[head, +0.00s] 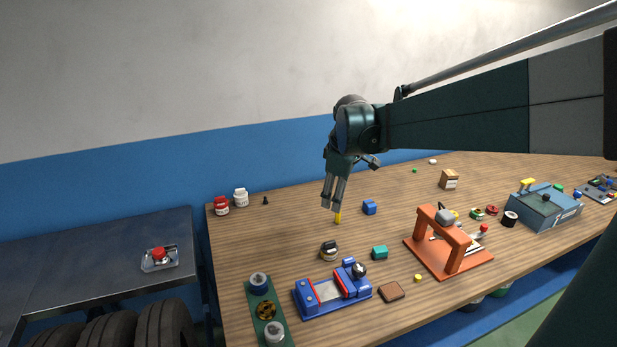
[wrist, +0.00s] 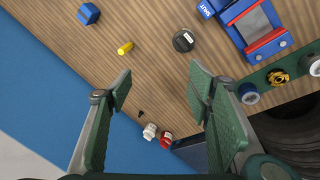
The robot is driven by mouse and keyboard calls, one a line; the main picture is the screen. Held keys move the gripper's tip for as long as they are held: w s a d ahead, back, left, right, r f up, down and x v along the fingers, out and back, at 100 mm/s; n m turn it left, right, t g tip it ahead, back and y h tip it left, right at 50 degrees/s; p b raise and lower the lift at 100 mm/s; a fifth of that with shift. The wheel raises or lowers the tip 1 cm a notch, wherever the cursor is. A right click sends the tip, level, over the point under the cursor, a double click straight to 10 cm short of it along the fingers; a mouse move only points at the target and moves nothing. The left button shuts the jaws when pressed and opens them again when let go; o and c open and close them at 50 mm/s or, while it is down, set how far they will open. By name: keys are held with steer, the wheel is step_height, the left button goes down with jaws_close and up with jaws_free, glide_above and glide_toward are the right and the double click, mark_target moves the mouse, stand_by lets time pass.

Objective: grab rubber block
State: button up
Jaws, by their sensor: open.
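No block is clearly marked as rubber, so I cannot tell which one it is. Block-like things on the wooden bench are a brown block (head: 391,291) near the front edge, a teal block (head: 380,252) in the middle and a blue block (head: 369,207) farther back. The blue block also shows at the top left of the wrist view (wrist: 88,13). My gripper (head: 332,207) points down above the bench, left of the blue block. In the wrist view its two fingers (wrist: 160,88) are spread, with nothing between them.
A yellow cylinder (head: 338,216) lies near my fingertips in the head view. A dark round item (head: 329,251), a blue vise (head: 333,291) and an orange press (head: 447,240) stand around the blocks. White and red jars (head: 221,206) stand at the back left.

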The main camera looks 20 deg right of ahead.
steer(key=w+d+f+n+g+p, duration=0.2)
steer(key=w+d+f+n+p, duration=0.2)
steer(key=w+d, duration=0.75)
steer(key=n+g+p, duration=0.2)
steer(key=n+p, duration=0.3)
glide_above(371, 202)
steer(key=shift+y, duration=0.4)
steer(key=f, duration=1.1)
steer(key=shift+a+f, duration=0.1)
steer(key=shift+a, duration=0.15)
steer(key=shift+d+f, duration=0.3)
steer(key=shift+f, duration=0.05)
steer(key=shift+f, duration=0.1)
steer(key=shift+f, duration=1.15)
steer(key=shift+f, duration=0.15)
steer(key=shift+s+f+b, duration=0.15)
steer(key=shift+f+b, duration=0.2)
steer(key=shift+f, duration=2.1)
